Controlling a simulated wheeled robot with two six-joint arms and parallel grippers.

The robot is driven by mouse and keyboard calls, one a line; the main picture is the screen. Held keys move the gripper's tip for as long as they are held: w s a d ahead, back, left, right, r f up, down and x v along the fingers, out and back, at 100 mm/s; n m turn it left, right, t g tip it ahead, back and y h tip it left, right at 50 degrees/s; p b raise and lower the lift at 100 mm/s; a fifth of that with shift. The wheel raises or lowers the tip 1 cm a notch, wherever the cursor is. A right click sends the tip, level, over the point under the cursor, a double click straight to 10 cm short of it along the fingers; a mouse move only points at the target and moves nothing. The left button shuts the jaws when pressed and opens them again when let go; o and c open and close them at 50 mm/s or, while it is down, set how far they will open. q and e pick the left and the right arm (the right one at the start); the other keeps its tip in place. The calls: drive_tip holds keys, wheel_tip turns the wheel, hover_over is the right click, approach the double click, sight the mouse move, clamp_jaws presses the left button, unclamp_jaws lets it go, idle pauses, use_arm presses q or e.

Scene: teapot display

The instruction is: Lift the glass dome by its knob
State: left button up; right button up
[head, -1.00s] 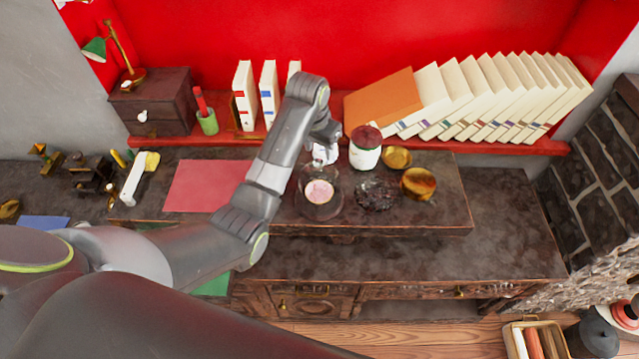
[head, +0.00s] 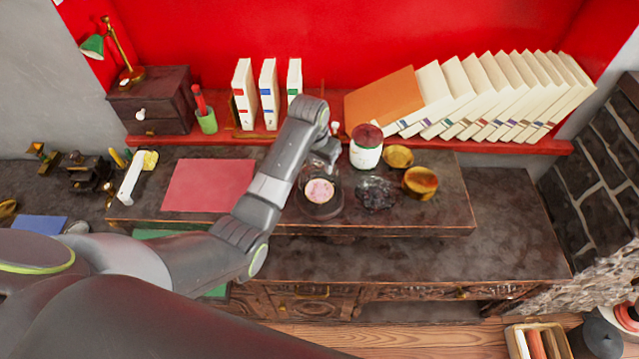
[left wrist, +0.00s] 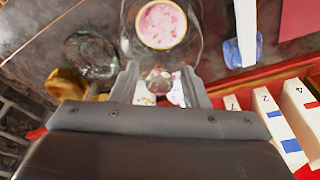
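The clear glass dome (head: 321,208) stands on the raised dark shelf of the desk, over a round pink-and-cream item (head: 319,190). The dome also shows at the top of the left wrist view (left wrist: 190,52). Its round glass knob (left wrist: 158,81) lies between the fingers of my left gripper (left wrist: 160,84), with a gap on each side. My left gripper is open at the knob. In the head view my own wrist mostly hides the fingers and the knob. My right gripper is in neither view.
Right of the dome are a clear glass dish (head: 376,193), a white jar with a dark red lid (head: 366,155), a brass bowl (head: 397,156) and a brass cup (head: 420,182). A red sheet (head: 208,186) lies to the left. Books (head: 268,95) stand behind.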

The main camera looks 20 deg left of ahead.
use_arm(q)
drive_tip(key=shift+s+f, duration=0.1)
drive_tip(key=shift+s, duration=0.15)
drive_tip(key=c, duration=0.6)
drive_tip(key=shift+w+r+p, duration=0.15)
drive_tip(key=shift+r+p, duration=0.3)
drive_tip(key=shift+r, duration=0.1)
drive_tip(key=shift+w+r+p, duration=0.15)
drive_tip(key=shift+r+p, duration=0.3)
drive_tip(key=shift+r, duration=0.05)
drive_tip(key=shift+w+v, duration=0.2)
drive_tip(key=shift+v, duration=0.85)
drive_tip(key=shift+w+v, duration=0.25)
drive_tip(key=shift+v, duration=1)
drive_tip(key=shift+w+v, duration=0.25)
drive_tip(key=shift+v, duration=0.95)
drive_tip(key=shift+d+r, duration=0.1)
drive_tip(key=shift+d, duration=0.05)
